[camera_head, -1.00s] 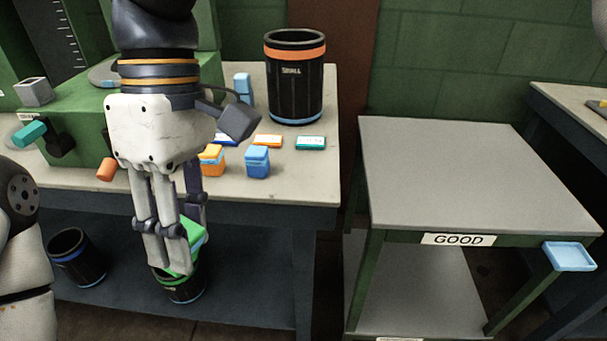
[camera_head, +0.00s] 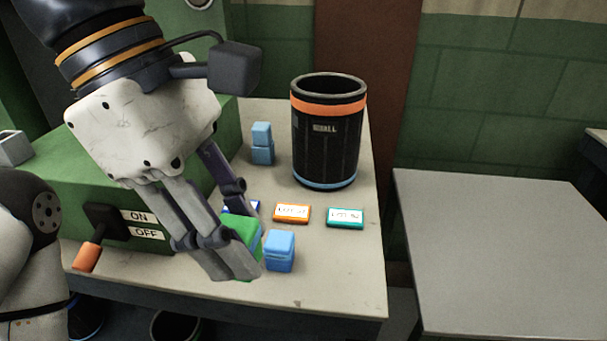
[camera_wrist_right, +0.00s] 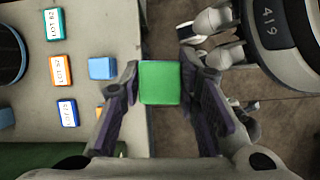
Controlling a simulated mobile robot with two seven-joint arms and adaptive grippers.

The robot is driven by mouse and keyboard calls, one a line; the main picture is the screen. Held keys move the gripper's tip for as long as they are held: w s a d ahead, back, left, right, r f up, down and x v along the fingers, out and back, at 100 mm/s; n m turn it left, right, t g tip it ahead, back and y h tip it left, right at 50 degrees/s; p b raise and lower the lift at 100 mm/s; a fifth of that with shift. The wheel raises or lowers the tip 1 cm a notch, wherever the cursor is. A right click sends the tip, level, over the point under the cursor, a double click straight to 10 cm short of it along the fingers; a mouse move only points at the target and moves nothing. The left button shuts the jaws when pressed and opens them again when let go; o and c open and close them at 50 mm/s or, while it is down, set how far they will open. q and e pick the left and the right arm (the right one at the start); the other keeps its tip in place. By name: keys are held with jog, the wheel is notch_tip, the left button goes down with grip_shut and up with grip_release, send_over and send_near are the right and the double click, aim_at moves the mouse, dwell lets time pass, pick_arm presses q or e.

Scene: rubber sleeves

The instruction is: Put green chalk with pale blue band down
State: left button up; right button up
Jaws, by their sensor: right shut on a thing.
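The green chalk (camera_head: 239,232) is a block held between the fingers of my right gripper (camera_head: 238,250). In the wrist view the green chalk (camera_wrist_right: 160,82) sits between both fingers of the right gripper (camera_wrist_right: 160,88), past the table's edge. A little of its pale blue band shows in the head view; fingers hide much of the block. In the head view the gripper is over the near part of the table (camera_head: 330,285), just left of a blue block (camera_head: 280,250). Whether the chalk touches the table cannot be told. My left gripper is not in view.
Orange (camera_head: 292,213) and teal (camera_head: 345,217) lot tags lie behind the blue block, with a blue tag partly hidden. A black bin with an orange band (camera_head: 328,135) and stacked blue blocks (camera_head: 262,143) stand behind. A lever (camera_head: 90,250) juts out left. A grey table (camera_head: 500,250) is clear.

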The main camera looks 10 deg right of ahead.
jog(key=shift+s+r, duration=0.1)
jog(key=shift+s, duration=0.3)
jog(key=w+d+f, duration=0.2)
jog(key=d+f, duration=0.1)
jog(key=w+d+f, duration=0.2)
jog(key=d+f, duration=0.1)
jog(key=d, duration=0.1)
jog(key=w+d+f, duration=0.3)
jog(key=d, duration=0.1)
jog(key=shift+b, duration=0.3)
jog(key=shift+w+d+f, duration=0.15)
jog(key=shift+d+f, duration=0.1)
jog(key=shift+f, duration=0.05)
jog(key=shift+x, duration=1.2)
jog(key=shift+w+a+f, duration=0.2)
jog(key=shift+w+f, duration=0.05)
jog(key=shift+f, duration=0.15)
jog(key=shift+c, duration=0.3)
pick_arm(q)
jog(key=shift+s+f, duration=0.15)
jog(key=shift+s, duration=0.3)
pick_arm(e)
jog(key=o, duration=1.1)
